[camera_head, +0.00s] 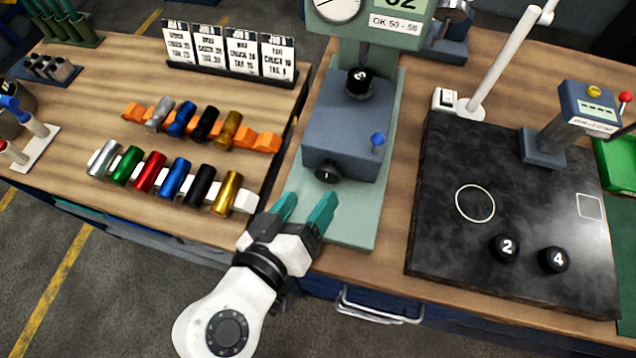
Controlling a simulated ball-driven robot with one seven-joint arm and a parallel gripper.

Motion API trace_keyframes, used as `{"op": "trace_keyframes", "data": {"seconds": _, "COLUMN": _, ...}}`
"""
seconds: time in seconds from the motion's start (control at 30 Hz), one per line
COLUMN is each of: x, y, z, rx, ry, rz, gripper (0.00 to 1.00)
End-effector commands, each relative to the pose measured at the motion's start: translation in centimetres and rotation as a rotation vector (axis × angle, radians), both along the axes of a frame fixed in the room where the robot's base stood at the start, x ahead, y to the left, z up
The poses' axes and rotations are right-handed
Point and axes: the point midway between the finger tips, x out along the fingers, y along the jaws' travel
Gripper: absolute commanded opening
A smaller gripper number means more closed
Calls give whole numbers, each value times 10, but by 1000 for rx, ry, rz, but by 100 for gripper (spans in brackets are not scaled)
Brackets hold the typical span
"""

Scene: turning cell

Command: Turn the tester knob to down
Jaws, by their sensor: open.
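The tester (340,124) is a blue-grey box on a green base plate (357,222), with a dial and a display above it. A round black knob (328,171) sits low on its front face. A faint light mark shows on the knob, too small to read its direction surely. A blue ball-ended lever (377,140) is at the right of the box. My gripper (306,203) has two teal fingers, apart and empty. It is in front of and below the knob, slightly left, not touching it. Nothing hides the knob.
Coloured cylinders in a white rack (245,201) and an orange rack (266,141) lie to the left. A black plate (440,245) with balls marked 2 (504,248) and 4 (554,260) is to the right. A white post (498,65) stands behind it.

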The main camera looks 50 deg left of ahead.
Motion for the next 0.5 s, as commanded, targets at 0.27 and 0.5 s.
{"op": "trace_keyframes", "data": {"seconds": 0.27, "x": -30, "y": -11, "z": 11, "rx": 0, "ry": -1, "rz": 1, "gripper": 70}}
{"op": "trace_keyframes", "data": {"seconds": 0.5, "x": -34, "y": -12, "z": 12, "rx": 0, "ry": 1, "rz": -1, "gripper": 70}}
